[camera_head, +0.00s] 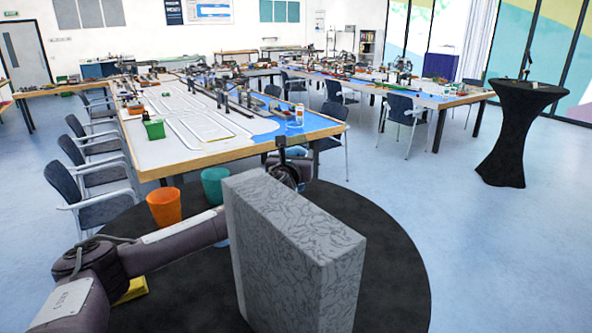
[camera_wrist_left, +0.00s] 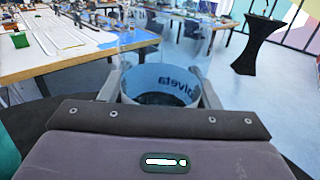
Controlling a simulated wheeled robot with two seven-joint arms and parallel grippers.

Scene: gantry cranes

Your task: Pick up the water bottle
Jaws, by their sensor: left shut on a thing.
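The water bottle shows in the left wrist view (camera_wrist_left: 162,84) as a clear cylinder with a blue lettered band, between the two fingers of my left gripper (camera_wrist_left: 160,92). The fingers press on it from both sides. In the head view a small clear bottle with a white and blue label (camera_head: 297,116) appears at the near right corner of the long table, just beyond my left wrist. The left gripper's fingers are hard to make out there. Whether the bottle's base touches the table I cannot tell. My right gripper is not in view.
A large grey mottled block (camera_head: 290,250) stands in front, hiding part of my left arm. The long table (camera_head: 215,150) carries a green bin (camera_head: 154,130). Orange (camera_head: 164,207) and teal (camera_head: 213,185) bins stand near it. A black standing table (camera_head: 518,130) is at right; floor between is clear.

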